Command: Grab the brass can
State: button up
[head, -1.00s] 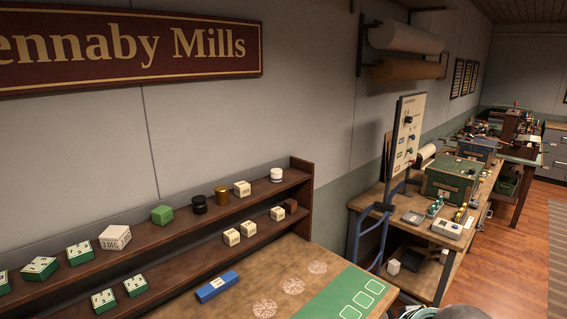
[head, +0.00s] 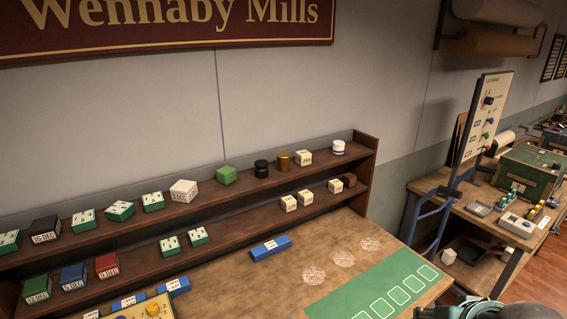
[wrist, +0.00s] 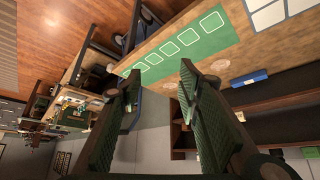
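The brass can (head: 283,161) is a small gold-brown cylinder standing upright on the upper shelf in the head view. It stands between a black round can (head: 261,168) on its left and a cream block (head: 303,158) on its right. My gripper (wrist: 158,75) shows in the wrist view with its two green-padded fingers spread wide and nothing between them. It is well apart from the brass can, which I cannot make out in the wrist view. At the bottom right of the head view, part of my arm shows.
A blue block (head: 270,248) lies on the table below, near a green mat (head: 375,290). A second workbench (head: 430,185) stands at the right.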

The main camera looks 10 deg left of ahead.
jog(key=shift+o, duration=0.6)
jog(key=o, duration=0.3)
jog(key=w+a+r+m+g+p, duration=0.1)
jog(key=w+a+r+m+p, duration=0.15)
jog(key=w+a+r, duration=0.4)
jog(key=w+a+r+m+g+p, duration=0.1)
jog(key=w+a+r+m, duration=0.25)
jog(key=w+r, duration=0.65)
jog(key=w+a+r+m+g+p, duration=0.25)
jog(key=w+a+r, duration=0.3)
jog(key=w, duration=0.55)
jog(key=m+g+p, duration=0.3)
jog(key=m+p, duration=0.3)
jog(key=m, duration=0.3)
send_over(284, 154)
jog(key=f, duration=0.3)
jog(key=shift+s+d, duration=0.25)
jog(key=shift+d, duration=0.05)
jog(key=shift+w+a+f+m, duration=0.1)
jog(key=shift+a+f+m, duration=0.05)
jog(key=shift+a+m, duration=0.15)
